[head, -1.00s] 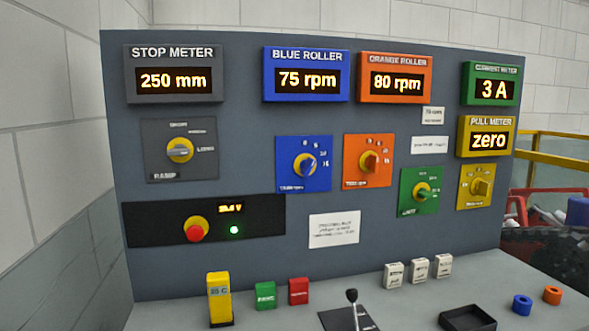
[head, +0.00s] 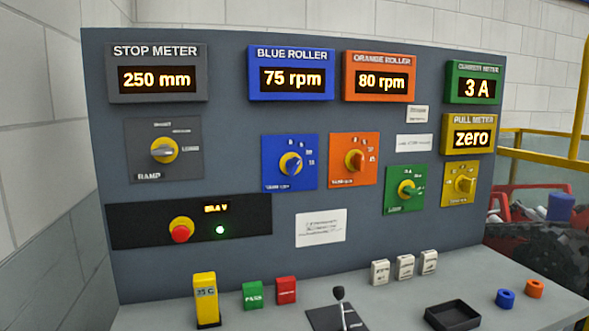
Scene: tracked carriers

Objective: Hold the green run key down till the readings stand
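A small green block (head: 253,295) stands on the desk ledge; its label seems to read PASS. I see no key clearly marked run. On the grey panel the stop meter (head: 157,77) reads 250 mm and the blue roller meter (head: 291,77) reads 75 rpm. The orange roller meter (head: 379,79) reads 80 rpm, the green current meter (head: 474,87) 3 A, and the yellow pull meter (head: 469,138) zero. A green lamp (head: 220,230) glows beside a red button (head: 181,231) on a black strip. Neither gripper is in view.
A red block (head: 286,290) stands beside the green one, and a yellow block (head: 205,300) to the left. A black lever (head: 339,300), several white blocks (head: 404,267), a black tray (head: 455,316) and blue (head: 506,298) and orange (head: 534,289) rings are to the right.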

